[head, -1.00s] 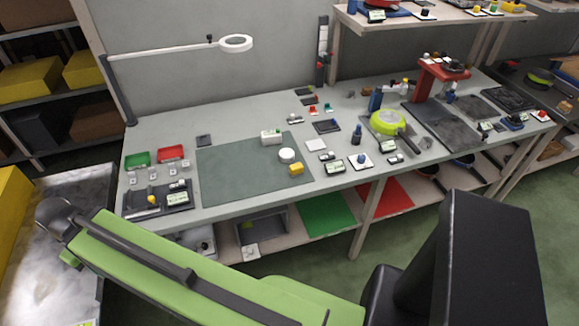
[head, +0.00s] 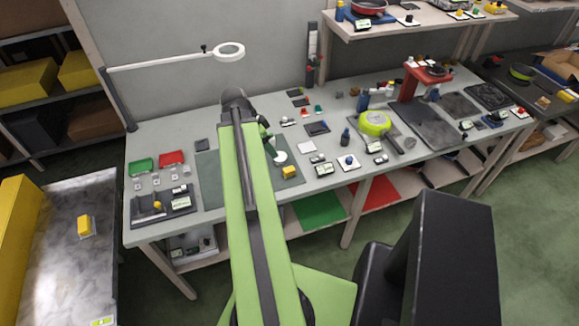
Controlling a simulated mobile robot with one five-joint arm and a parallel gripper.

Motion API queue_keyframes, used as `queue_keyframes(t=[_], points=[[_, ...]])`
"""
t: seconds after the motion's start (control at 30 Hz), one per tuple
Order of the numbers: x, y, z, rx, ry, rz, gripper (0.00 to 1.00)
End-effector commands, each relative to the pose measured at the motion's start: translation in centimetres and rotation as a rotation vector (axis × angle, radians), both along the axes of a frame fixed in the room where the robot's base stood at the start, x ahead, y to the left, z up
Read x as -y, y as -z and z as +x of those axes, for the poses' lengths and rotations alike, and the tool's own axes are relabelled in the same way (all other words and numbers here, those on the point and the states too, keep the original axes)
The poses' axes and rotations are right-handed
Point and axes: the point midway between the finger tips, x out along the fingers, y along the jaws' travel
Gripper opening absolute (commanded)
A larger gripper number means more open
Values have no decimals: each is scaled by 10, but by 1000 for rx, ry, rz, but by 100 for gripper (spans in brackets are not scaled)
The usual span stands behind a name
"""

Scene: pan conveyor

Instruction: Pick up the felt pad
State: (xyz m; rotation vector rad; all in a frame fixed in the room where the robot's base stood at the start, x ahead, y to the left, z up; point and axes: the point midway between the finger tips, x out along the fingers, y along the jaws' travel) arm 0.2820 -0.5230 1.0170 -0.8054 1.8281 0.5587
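I cannot tell for sure which item is the felt pad. Small flat square pieces on the grey workbench (head: 160,225) include a white square (head: 307,148), a dark square (head: 202,145) and a dark flat piece (head: 317,128). My green arm reaches over the bench across the large green mat (head: 209,180). My gripper (head: 268,145) is small and mostly hidden at the arm's dark end, above the mat's far part and left of the white square. Its fingers cannot be made out. My arm covers the middle of the mat.
A white round item (head: 280,158) and a yellow block (head: 289,172) sit on the mat. A magnifier lamp (head: 229,51) hangs at the back left. Red and green trays are at left.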

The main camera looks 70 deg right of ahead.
Motion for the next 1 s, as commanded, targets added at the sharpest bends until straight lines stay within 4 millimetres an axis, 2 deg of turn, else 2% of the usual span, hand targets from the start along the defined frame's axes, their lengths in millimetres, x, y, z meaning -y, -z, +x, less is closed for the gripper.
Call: queue_keyframes(t=[0.07, 0.27, 0.37, 0.8, 1.0], points=[[6, -3, -12, 2, 45, -12, 56], [9, 5, -15, 4, 55, -15, 56], [12, 20, -18, 3, 54, -15, 56], [37, 109, -43, 4, 53, -14, 56], [40, 112, -47, 3, 52, -13, 56]])
